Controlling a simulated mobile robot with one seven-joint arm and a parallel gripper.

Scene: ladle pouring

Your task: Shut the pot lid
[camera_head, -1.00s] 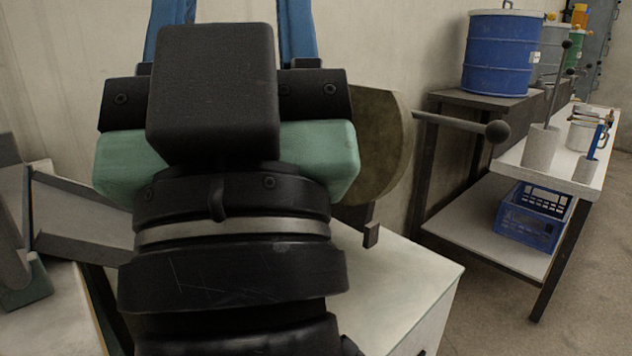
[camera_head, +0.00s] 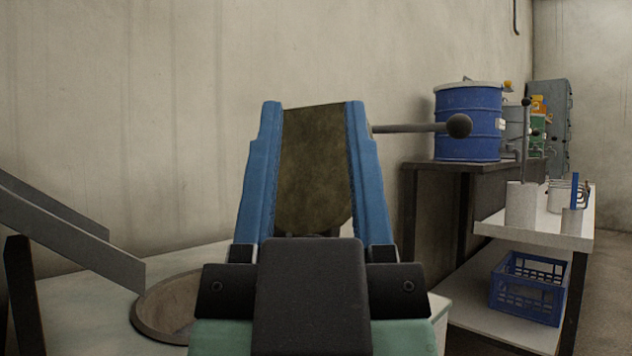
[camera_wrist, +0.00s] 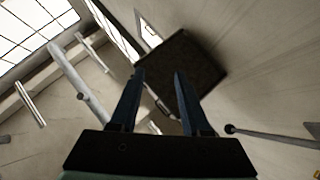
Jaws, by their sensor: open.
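The pot lid (camera_head: 315,170) is a brown, rounded plate standing upright behind my gripper; its sides are hidden by the fingers. A grey rod with a dark ball end (camera_head: 459,125) reaches right from beside the lid. The pot's round opening (camera_head: 143,312) sits uncovered in the white counter at lower left, partly hidden by my gripper. My gripper (camera_head: 313,106) is open, with its two blue fingers pointing up in front of the lid. Whether they touch it cannot be told. In the wrist view, the open fingers (camera_wrist: 160,75) have nothing visibly held between them.
A grey chute (camera_head: 70,235) slopes down toward the pot opening from the left. A blue drum (camera_head: 468,122) stands on a dark table at right. A white shelf bench (camera_head: 535,231) holds containers, with a blue crate (camera_head: 528,288) below. A wall stands close behind.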

